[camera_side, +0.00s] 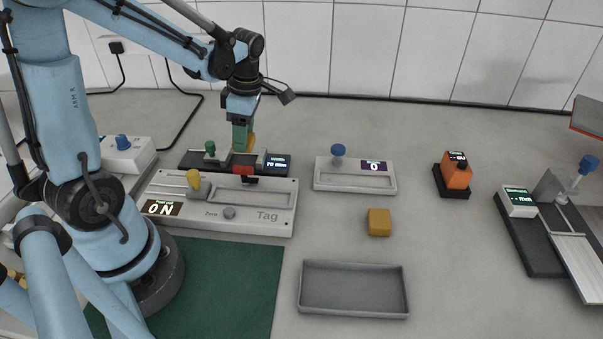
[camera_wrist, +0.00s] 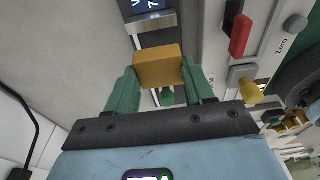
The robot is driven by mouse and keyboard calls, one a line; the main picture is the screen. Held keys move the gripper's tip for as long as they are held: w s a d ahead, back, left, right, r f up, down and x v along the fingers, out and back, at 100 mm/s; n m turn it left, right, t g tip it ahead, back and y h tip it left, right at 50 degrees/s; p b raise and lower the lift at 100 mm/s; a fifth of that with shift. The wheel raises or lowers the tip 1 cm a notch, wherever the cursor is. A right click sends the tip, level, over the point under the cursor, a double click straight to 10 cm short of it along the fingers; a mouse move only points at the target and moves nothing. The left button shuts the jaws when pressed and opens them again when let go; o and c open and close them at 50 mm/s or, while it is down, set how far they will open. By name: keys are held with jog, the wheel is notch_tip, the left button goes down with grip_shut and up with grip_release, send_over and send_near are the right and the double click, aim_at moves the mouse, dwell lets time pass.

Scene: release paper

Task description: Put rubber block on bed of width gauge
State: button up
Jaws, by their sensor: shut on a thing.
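My gripper (camera_side: 244,138) has green fingers and is shut on a yellow-orange block. The block (camera_wrist: 159,66) sits between the fingertips in the wrist view; in the side view a sliver of this block (camera_side: 251,141) shows behind a finger. The width gauge (camera_side: 278,168) is a dark base with grey jaws and a small lit display, behind the Tag panel. The gripper and block are over or at its middle. The bed is largely hidden by the fingers, so I cannot tell whether the block touches it. The gauge's display end (camera_wrist: 149,20) shows beyond the block.
A light Tag panel (camera_side: 275,198) with a red part (camera_side: 243,170) and yellow knob (camera_side: 193,179) stands in front of the gauge. Another yellow block (camera_side: 379,222) lies on the table behind an empty grey tray (camera_side: 353,312). A blue-knobbed device (camera_side: 330,181) stands to the right.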

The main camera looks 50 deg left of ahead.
jog(key=shift+a+f, duration=0.15)
jog(key=shift+f, duration=1.95)
jog(key=shift+f, duration=0.1)
jog(key=o, duration=1.1)
jog(key=shift+o, duration=0.2)
